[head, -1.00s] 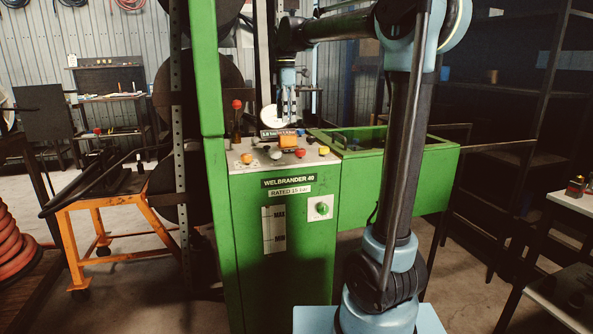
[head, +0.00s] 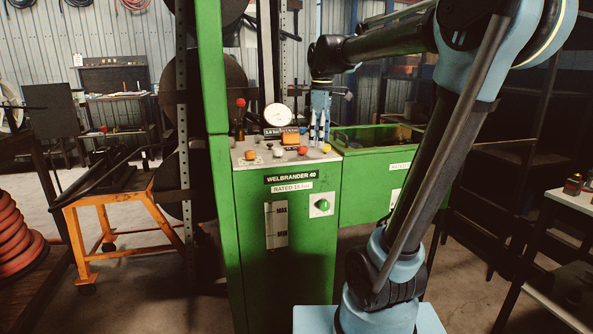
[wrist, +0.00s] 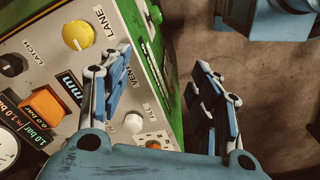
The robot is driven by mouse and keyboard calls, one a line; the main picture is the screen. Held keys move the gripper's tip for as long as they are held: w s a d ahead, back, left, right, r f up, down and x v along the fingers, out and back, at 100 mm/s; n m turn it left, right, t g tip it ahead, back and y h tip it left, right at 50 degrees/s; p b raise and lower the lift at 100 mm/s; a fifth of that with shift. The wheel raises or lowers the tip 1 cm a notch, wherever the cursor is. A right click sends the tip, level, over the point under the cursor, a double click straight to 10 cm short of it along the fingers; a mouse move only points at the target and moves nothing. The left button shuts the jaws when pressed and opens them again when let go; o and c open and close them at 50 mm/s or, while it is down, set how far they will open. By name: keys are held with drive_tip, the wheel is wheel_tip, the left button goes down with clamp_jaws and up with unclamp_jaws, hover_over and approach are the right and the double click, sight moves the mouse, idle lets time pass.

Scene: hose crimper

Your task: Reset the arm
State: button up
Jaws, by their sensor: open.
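My gripper (head: 319,130) is open and empty, pointing down near the right end of the control panel in the head view. In the wrist view its two blue fingers (wrist: 163,65) stand apart, with the panel edge and floor showing between them. The green machine marked WELBRANDER 40 (head: 285,235) stands in front of me. Its panel (wrist: 60,60) carries a yellow knob (wrist: 77,35) by the label LANE, a black knob (wrist: 11,64) by LATCH, an orange control (wrist: 42,106) and a white knob (wrist: 133,123). The left finger partly covers the panel. I see no contact.
A round gauge (head: 278,116) stands behind the panel, near a red-topped lever (head: 240,103). A green open bin (head: 370,190) adjoins the machine on the right. An orange cart (head: 120,210) stands left, and dark shelving (head: 520,130) right.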

drive_tip(key=s+d+f+m, duration=0.4)
drive_tip(key=s+f, duration=0.3)
drive_tip(key=f, duration=0.1)
drive_tip(key=s+d+f+m+t, duration=0.1)
drive_tip(key=s+d+f+m, duration=0.2)
drive_tip(key=s+f+m, duration=0.2)
drive_tip(key=s+d+f+m, duration=0.4)
drive_tip(key=s+f+m, duration=0.1)
drive_tip(key=s+f, duration=0.5)
wheel_tip(320, 180, down, 2)
drive_tip(key=shift+s+d+f, duration=0.2)
drive_tip(key=shift+d+f, duration=0.05)
drive_tip(key=shift+d, duration=0.1)
drive_tip(key=shift+w+f, duration=0.2)
drive_tip(key=shift+w, duration=0.2)
